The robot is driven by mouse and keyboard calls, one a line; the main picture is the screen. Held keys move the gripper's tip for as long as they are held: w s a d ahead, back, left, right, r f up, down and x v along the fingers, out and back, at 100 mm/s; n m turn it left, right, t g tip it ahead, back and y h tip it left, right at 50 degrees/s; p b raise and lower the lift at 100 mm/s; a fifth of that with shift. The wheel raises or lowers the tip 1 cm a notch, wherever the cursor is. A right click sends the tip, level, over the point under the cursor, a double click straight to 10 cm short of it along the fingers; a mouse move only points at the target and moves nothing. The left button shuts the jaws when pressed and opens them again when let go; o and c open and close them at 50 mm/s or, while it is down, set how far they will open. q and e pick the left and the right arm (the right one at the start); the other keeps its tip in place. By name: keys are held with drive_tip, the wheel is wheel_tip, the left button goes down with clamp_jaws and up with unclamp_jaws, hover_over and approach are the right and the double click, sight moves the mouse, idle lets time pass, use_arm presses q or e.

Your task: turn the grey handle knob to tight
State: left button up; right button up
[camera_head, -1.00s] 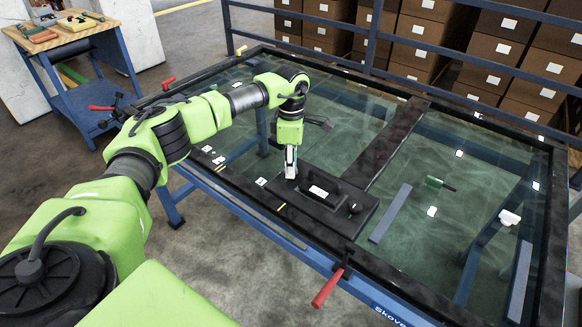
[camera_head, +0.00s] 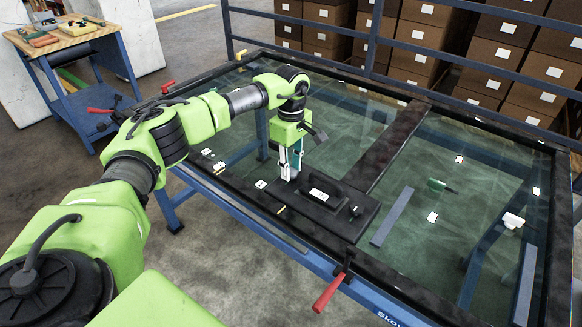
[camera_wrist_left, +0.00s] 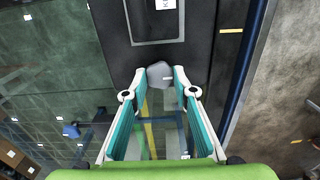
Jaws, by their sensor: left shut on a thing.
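A black plate (camera_head: 335,222) lies on the glass tabletop near its front edge. The grey knob (camera_wrist_left: 160,74) shows in the left wrist view, at the plate's near end below the handle. My left gripper (camera_wrist_left: 159,79) points down, with a fingertip on each side of the grey knob, shut on it. In the head view my left gripper (camera_head: 290,174) stands at the plate's left end and hides this knob. My right gripper is not in view.
The glass table has a black frame and a red-handled clamp (camera_head: 328,291) on its front edge. A workbench (camera_head: 62,40) stands back left; stacked boxes (camera_head: 470,55) stand behind a blue rail.

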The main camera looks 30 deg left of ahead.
sight(292, 171)
use_arm(q)
drive_tip(key=shift+w, duration=0.1)
drive_tip(key=o, duration=1.1)
drive_tip(key=shift+r, duration=0.1)
wheel_tip(292, 171, up, 12)
drive_tip(key=shift+f, duration=0.1)
idle(0.3)
